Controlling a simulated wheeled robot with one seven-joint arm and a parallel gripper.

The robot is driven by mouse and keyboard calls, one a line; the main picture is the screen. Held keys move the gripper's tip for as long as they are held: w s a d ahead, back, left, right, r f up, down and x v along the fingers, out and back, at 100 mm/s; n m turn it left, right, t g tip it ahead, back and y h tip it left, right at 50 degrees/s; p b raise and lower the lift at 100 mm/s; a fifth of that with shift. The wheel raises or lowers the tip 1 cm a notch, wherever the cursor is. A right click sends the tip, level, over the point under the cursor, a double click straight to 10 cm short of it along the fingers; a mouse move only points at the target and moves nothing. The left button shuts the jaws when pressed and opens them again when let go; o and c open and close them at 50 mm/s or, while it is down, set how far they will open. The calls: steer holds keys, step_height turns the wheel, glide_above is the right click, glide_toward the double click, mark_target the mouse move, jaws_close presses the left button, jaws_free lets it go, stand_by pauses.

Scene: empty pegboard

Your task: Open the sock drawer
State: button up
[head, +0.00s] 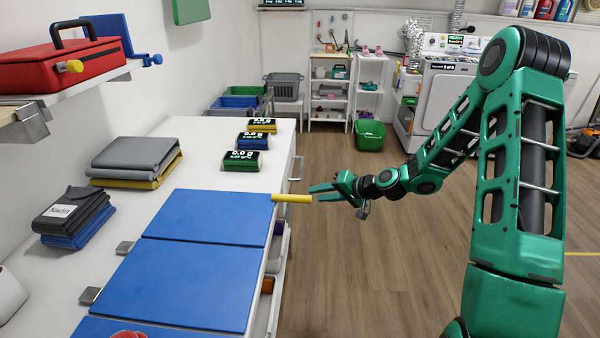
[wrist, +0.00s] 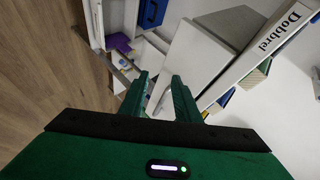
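A white counter (head: 218,180) runs along the left in the head view, with drawers and shelves in its front. A metal bar handle (head: 297,168) shows on that front, beyond my gripper. No drawer readable as the sock drawer is in view. My gripper (head: 316,192) is in front of the counter, near the tip of a yellow cylindrical handle (head: 292,198); I cannot tell whether they touch. In the wrist view my gripper's fingers (wrist: 160,90) stand apart, facing a white panel (wrist: 198,55) and open compartments. I see nothing clearly held between them.
Blue panels (head: 175,283) lie on the counter, with folded cloths (head: 135,158) and scales (head: 243,160) behind. A purple item (wrist: 120,43) and blue bin (wrist: 152,13) sit in the compartments. The wooden floor (head: 380,260) right of the counter is free.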

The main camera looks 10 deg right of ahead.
mark_target(301, 167)
steer(key=w+m+t, duration=0.2)
steer(key=w, duration=0.4)
steer(key=w+a+f+m+t, duration=0.1)
steer(key=w+m+t, duration=0.1)
steer(key=w, duration=0.4)
steer(key=w+a+m+t, duration=0.1)
steer(key=w+m, duration=0.1)
steer(key=w, duration=0.3)
steer(key=shift+w+a+f+t, duration=0.2)
steer(key=shift+w+a+t, duration=0.05)
steer(key=shift+w+t, duration=0.15)
jaws_close()
